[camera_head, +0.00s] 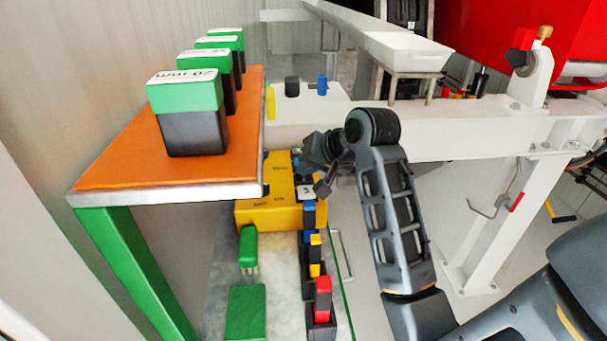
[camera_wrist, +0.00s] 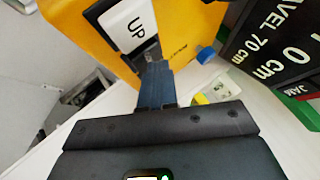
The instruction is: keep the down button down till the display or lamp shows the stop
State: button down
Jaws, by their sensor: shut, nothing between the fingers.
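A yellow control box (camera_wrist: 185,25) fills the top middle of the wrist view. It has a white button marked UP (camera_wrist: 128,28). My gripper (camera_wrist: 152,65) is shut and empty, its fingertips at the box face just below the UP button. The fingers cover that part of the face, so I see no DOWN label and cannot tell whether a button is pressed. A dark display panel (camera_wrist: 268,45) at right reads "...VEL 70 cm" and "0 cm", cut off by the frame edge. A label "JAM" (camera_wrist: 301,90) shows beneath. In the head view my gripper (camera_head: 322,186) is beside a yellow box (camera_head: 262,214).
An orange-topped table (camera_head: 120,165) with several green-and-black blocks (camera_head: 192,130) stands at left. A white beam (camera_head: 440,135) crosses behind my arm. Red, yellow and blue parts (camera_head: 322,285) and green pieces (camera_head: 247,310) lie below the yellow box. Floor at right is partly open.

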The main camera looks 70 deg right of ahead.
aim_at(307, 179)
jog(key=shift+r+p, duration=0.9)
jog(key=shift+p, duration=0.15)
jog(key=shift+r, duration=0.1)
notch_tip(307, 179, up, 3)
jog(key=p, duration=0.3)
jog(key=shift+r+p, duration=0.35)
jog(key=shift+r, duration=0.55)
